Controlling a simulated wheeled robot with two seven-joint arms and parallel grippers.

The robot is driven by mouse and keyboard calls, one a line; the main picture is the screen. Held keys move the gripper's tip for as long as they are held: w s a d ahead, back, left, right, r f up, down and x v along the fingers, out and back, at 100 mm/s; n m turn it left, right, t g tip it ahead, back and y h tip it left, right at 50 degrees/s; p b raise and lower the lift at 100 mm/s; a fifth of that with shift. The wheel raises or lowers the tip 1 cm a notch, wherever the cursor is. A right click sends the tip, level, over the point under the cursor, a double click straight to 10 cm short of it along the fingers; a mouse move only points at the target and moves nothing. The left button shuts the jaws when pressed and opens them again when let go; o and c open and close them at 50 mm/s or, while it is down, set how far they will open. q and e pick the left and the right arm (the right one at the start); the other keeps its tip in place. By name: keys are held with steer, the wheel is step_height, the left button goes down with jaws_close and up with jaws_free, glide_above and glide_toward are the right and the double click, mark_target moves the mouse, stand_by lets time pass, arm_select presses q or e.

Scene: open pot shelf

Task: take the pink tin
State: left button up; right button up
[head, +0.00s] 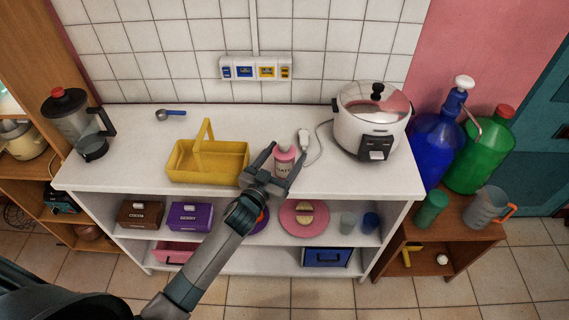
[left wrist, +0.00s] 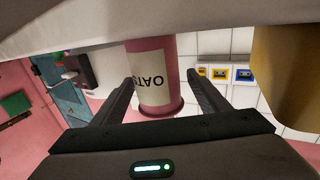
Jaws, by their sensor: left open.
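The pink tin (head: 284,160) stands upright on the white counter, right of the yellow basket. It has a pale label that reads OATS in the left wrist view, where the tin (left wrist: 168,98) shows upside down between my fingers. My left gripper (head: 275,160) is open, with one finger on each side of the tin. My right gripper is not in view.
The yellow basket (head: 208,166) stands close left of the tin. A white plug with a cord (head: 304,140) lies close right, leading to the rice cooker (head: 371,128). Shelves below hold a cocoa box (head: 144,214), a purple box (head: 188,216) and plates. The counter's left front is clear.

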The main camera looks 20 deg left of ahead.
arm_select(q)
steer(key=shift+w+d+r+p, duration=0.1)
steer(key=shift+w+d+p, duration=0.1)
steer(key=shift+w, duration=0.35)
steer(key=shift+w+d+p, duration=0.15)
steer(key=shift+w, duration=1)
steer(key=shift+d, duration=0.1)
steer(key=shift+c, duration=0.3)
steer(key=c, duration=1.2)
